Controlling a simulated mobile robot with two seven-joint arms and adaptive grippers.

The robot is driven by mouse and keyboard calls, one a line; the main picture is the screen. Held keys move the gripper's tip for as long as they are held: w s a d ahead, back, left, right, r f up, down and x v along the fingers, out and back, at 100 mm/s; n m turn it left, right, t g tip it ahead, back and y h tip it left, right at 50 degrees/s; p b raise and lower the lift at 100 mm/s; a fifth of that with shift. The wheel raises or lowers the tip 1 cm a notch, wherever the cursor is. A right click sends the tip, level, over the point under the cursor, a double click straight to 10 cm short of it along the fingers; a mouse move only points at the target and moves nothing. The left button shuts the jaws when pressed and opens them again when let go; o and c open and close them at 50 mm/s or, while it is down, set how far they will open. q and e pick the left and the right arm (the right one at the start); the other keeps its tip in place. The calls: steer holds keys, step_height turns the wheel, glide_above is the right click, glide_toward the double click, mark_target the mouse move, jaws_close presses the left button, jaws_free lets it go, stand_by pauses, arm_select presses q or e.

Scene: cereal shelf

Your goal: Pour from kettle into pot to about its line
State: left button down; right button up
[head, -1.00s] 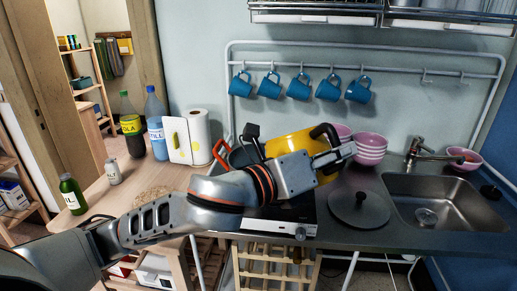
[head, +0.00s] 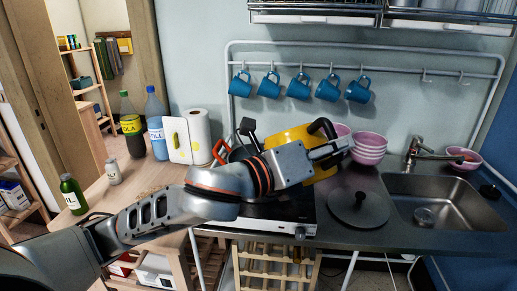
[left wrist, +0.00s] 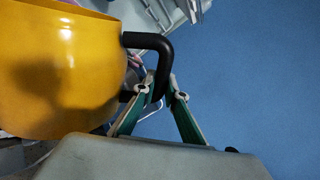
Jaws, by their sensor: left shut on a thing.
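The yellow kettle (head: 290,138) is held above the stove, partly hidden behind my left arm. In the left wrist view its yellow body (left wrist: 60,70) fills the left side; its spout is out of sight. My left gripper (head: 338,151) is shut on its black handle, and the fingers (left wrist: 158,84) also show around the handle in the left wrist view. A dark pot (head: 238,154) with an orange handle stands left of the kettle, mostly hidden by my arm; its inside and line cannot be seen. My right gripper is not in view.
The stove (head: 270,226) is set by the counter's front edge. A dark round lid (head: 358,208) lies between it and the sink (head: 445,205). Pink bowls (head: 369,148) stand behind. Bottles (head: 156,125) and a paper roll (head: 198,130) stand at left; blue mugs (head: 299,87) hang above.

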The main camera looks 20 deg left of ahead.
arm_select(q)
steer(key=shift+w+a+r, duration=0.1)
steer(key=shift+a+r, duration=0.15)
steer(key=shift+r, duration=0.1)
steer(key=shift+a, duration=0.15)
steer(key=shift+r, duration=0.1)
stand_by(0.3)
steer(key=shift+w+a+r, duration=0.1)
steer(key=shift+w, duration=0.05)
